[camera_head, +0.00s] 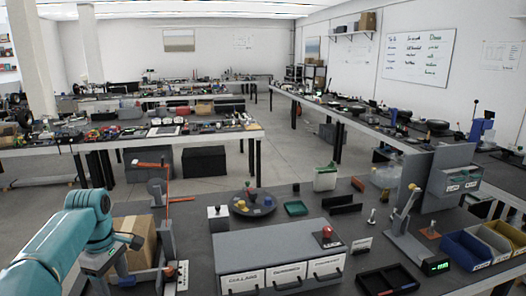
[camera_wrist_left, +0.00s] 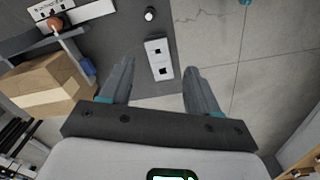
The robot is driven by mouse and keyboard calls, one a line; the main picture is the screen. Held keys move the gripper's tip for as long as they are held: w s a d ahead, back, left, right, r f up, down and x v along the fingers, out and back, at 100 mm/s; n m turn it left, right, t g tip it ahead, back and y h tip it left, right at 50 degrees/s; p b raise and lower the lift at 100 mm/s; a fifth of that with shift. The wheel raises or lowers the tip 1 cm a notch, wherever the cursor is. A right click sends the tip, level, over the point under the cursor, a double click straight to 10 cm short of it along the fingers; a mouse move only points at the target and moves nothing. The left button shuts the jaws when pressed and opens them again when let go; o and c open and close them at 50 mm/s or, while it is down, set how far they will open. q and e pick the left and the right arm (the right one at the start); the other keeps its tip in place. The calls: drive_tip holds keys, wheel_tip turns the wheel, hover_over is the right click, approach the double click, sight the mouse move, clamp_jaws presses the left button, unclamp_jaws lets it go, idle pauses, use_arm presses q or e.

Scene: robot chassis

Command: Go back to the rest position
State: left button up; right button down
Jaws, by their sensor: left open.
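My left arm (camera_head: 62,238), teal with a dark wrist, comes in from the left in the head view, over the near left part of the bench. In the left wrist view my left gripper (camera_wrist_left: 158,84) is open, its two dark fingers spread apart with nothing between them. Beyond the fingertips lies a white block with two black squares (camera_wrist_left: 158,58) on the dark bench edge, apart from the fingers. My right gripper is in neither view.
A cardboard box (camera_head: 142,240) stands close to my left arm; cardboard also shows in the wrist view (camera_wrist_left: 50,85). A grey drawer cabinet (camera_head: 270,240) stands on the bench to the right. Pale floor (camera_wrist_left: 240,90) lies beyond the bench edge.

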use_arm(q)
drive_tip(key=s+d+f+m+h+b, duration=0.1)
drive_tip(key=s+d+f+m+b, duration=0.3)
drive_tip(key=f, duration=0.7)
drive_tip(key=d+f+m+h, duration=0.1)
drive_tip(key=d+f+m, duration=0.1)
drive_tip(key=d+f, duration=0.65)
drive_tip(key=s+d+f+m+h+b, duration=0.1)
drive_tip(key=s+d+f+m+b, duration=0.15)
drive_tip(key=f, duration=1.05)
drive_tip(key=s+d+f+m+b, duration=0.1)
drive_tip(key=s+d+f, duration=0.3)
drive_tip(key=s, duration=0.7)
drive_tip(key=s+d+f+m+h+b, duration=0.1)
drive_tip(key=s+d+f+m+b, duration=0.1)
drive_tip(key=s+d+f+m, duration=0.2)
drive_tip(key=s+f, duration=0.3)
drive_tip(key=s, duration=0.4)
drive_tip(key=shift+s+d, duration=0.3)
